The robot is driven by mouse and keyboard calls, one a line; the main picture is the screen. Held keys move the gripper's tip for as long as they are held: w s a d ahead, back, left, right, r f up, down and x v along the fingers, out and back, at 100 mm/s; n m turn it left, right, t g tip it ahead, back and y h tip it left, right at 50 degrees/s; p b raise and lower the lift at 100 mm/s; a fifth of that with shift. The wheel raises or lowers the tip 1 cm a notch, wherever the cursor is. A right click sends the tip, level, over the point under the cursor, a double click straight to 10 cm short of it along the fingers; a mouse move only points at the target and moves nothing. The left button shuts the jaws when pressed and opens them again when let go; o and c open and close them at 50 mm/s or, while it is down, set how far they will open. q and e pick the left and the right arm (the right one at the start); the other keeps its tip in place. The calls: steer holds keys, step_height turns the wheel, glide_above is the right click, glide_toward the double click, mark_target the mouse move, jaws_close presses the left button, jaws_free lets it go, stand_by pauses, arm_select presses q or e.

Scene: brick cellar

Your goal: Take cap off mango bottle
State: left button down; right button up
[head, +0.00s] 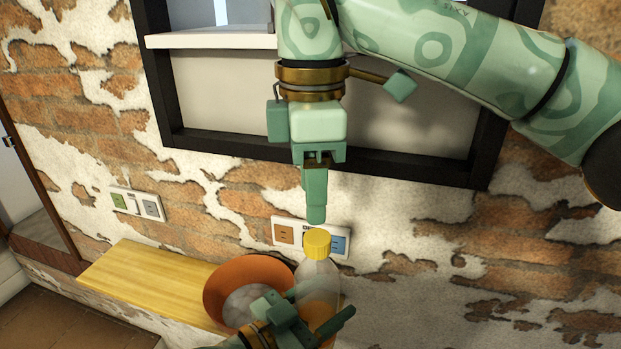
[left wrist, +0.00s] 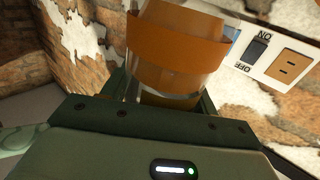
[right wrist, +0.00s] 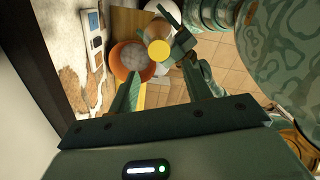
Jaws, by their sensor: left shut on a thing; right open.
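The mango bottle (head: 318,283) is clear, holds orange liquid and stands near upright with its yellow cap (head: 317,243) on top. My left gripper (head: 322,305) is shut on the bottle's body. In the left wrist view the bottle (left wrist: 175,58) shows close up between the fingers, its orange band filling the top. My right gripper (head: 316,212) points down just above the cap, open and empty. In the right wrist view the cap (right wrist: 158,54) appears beyond the open fingers, roughly between them. The bottle's base is hidden in the head view.
An orange bowl (head: 225,282) with a grey-white inside is left of the bottle, by a wooden board (head: 140,283). A switch and socket plate (head: 284,234) is on the brick wall behind. A dark frame (head: 400,165) is on the wall behind my right arm.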

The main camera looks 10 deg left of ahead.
mark_target(313, 237)
step_height(313, 237, down, 8)
steer(key=shift+r, duration=0.25)
jaws_close()
stand_by(0.3)
